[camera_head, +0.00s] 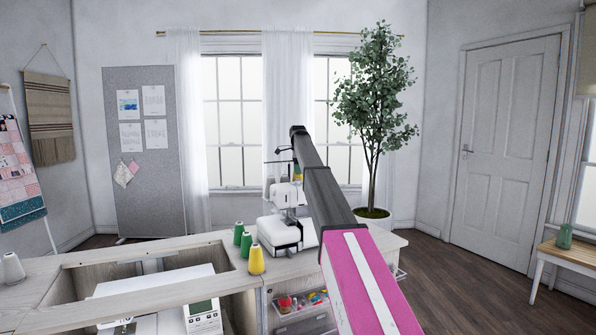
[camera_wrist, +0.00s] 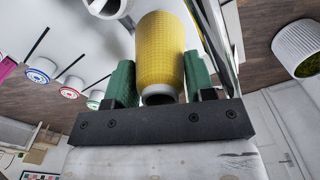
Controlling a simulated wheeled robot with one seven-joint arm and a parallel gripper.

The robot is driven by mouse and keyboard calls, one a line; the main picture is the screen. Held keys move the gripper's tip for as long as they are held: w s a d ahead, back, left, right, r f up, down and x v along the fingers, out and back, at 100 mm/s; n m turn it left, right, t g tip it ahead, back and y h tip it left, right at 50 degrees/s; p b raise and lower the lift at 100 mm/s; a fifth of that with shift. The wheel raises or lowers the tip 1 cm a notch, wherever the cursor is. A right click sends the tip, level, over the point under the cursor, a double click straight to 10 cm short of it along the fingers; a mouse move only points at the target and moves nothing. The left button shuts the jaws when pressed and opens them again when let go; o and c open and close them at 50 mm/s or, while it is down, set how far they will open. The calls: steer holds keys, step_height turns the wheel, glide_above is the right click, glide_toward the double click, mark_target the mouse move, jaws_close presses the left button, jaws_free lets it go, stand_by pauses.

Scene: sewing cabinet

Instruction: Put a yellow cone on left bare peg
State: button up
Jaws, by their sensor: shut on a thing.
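My gripper (camera_wrist: 158,62) is shut on a yellow cone (camera_wrist: 162,45), whose pale core end faces the wrist camera. Green finger surfaces show on both sides of it. In the head view, my arm reaches out to the white sewing machine (camera_head: 280,232), and small yellow and green patches show just above the machine; the arm partly hides that spot. A second yellow cone (camera_head: 256,260) stands on the cabinet top. In the wrist view, thin dark rods (camera_wrist: 70,68) stick out on the left, near the machine's coloured dials (camera_wrist: 40,72). I cannot tell which peg is bare.
Two green cones (camera_head: 238,233) stand behind the second yellow cone on the cabinet (camera_head: 190,245). A white cone (camera_head: 12,268) stands at the far left. A drawer of coloured items (camera_head: 302,300) sits below the machine. A potted tree (camera_head: 372,110) stands behind.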

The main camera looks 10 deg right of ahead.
steer(key=shift+f, duration=0.15)
steer(key=o, duration=1)
steer(key=shift+w+r, duration=0.1)
steer(key=shift+r, duration=0.5)
step_height(320, 180, up, 19)
steer(key=shift+s+f, duration=0.2)
